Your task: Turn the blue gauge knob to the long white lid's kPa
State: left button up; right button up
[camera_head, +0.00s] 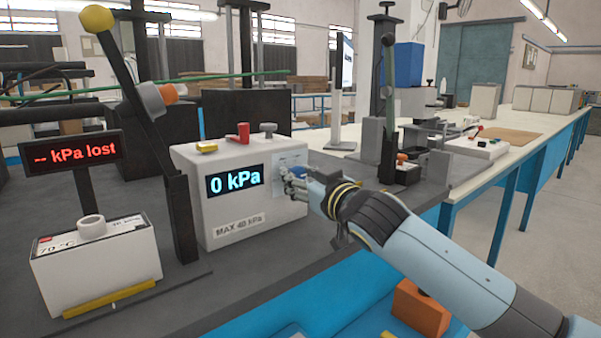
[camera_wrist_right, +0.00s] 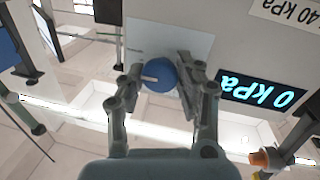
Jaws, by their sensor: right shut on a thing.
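The box display (camera_head: 235,181) reads 0 kPa. My right gripper (camera_head: 293,179) is shut on the knob, with one finger on each side; it mostly hides the knob in the head view. A white box with a white lid (camera_head: 92,241) stands at the left. My left gripper is not in view.
A red display (camera_head: 72,155) reading "-- kPa lost" stands behind the white-lidded box. A label (camera_head: 240,226) on the gauge box reads MAX 40 kPa. A lever with a yellow ball (camera_head: 97,18) rises between the boxes. An orange block (camera_head: 420,308) lies below my right arm.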

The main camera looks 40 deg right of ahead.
jog(key=shift+f+m, duration=0.3)
jog(key=shift+f, duration=0.05)
jog(key=o, duration=0.8)
jog(key=shift+c, duration=0.2)
jog(key=o, duration=0.4)
jog(key=shift+r, duration=0.2)
jog(key=s+a, duration=0.1)
jog(key=s, duration=1.1)
